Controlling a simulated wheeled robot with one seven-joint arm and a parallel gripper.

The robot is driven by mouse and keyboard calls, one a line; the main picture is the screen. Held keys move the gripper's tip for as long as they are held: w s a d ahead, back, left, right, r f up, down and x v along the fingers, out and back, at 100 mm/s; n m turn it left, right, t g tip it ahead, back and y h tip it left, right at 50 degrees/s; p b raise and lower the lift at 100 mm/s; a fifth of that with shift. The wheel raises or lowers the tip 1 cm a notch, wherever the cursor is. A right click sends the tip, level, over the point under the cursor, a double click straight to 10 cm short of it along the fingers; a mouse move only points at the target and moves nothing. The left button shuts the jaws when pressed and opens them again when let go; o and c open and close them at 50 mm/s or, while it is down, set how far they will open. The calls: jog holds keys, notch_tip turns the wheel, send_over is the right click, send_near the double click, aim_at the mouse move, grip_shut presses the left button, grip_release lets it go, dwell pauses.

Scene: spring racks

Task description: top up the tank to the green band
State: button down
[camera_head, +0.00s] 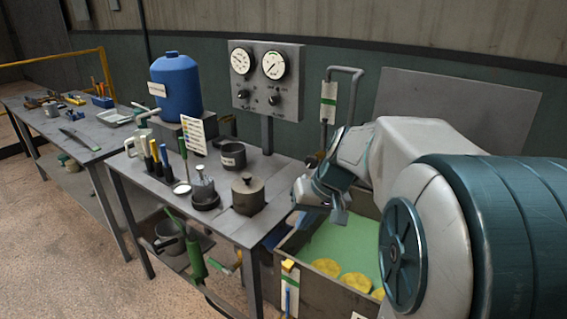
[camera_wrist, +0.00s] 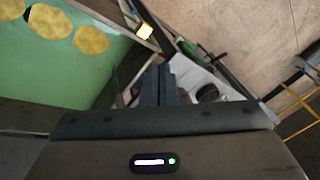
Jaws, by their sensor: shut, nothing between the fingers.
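The grey tank (camera_head: 325,296) stands at the right end of the bench and holds green liquid (camera_head: 338,243) with several yellow round pieces floating in it. A white strip with a green band (camera_head: 291,294) is on its near corner. The liquid also shows in the wrist view (camera_wrist: 105,70), at the left. A pipe (camera_head: 356,95) bends over behind the tank, with a white-and-green tag (camera_head: 328,100). My gripper (camera_head: 310,207) hangs over the tank's left edge by the bench. Its fingers (camera_wrist: 158,84) are shut and empty in the wrist view.
The bench (camera_head: 222,221) holds a lidded pot (camera_head: 248,195), a dark pot (camera_head: 232,156), a blue container (camera_head: 176,86) and upright tools. A gauge panel (camera_head: 266,80) stands behind. A second table (camera_head: 85,134) is at left. Open floor lies in front.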

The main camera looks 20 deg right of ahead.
jog(key=w+d+m+t, duration=0.1)
jog(key=w+d+t, duration=0.1)
jog(key=w+d, duration=0.55)
jog(key=w+d+t, duration=0.2)
jog(key=w+d, duration=0.3)
jog(key=d, duration=0.6)
jog(key=w+a+f+p, duration=0.3)
jog(key=w+a+f, duration=0.2)
jog(key=w+a, duration=0.1)
jog(key=shift+w+a+f+y, duration=0.25)
jog(key=shift+a+f+y, duration=0.1)
jog(key=shift+a, duration=0.1)
jog(key=shift+d+f, duration=0.1)
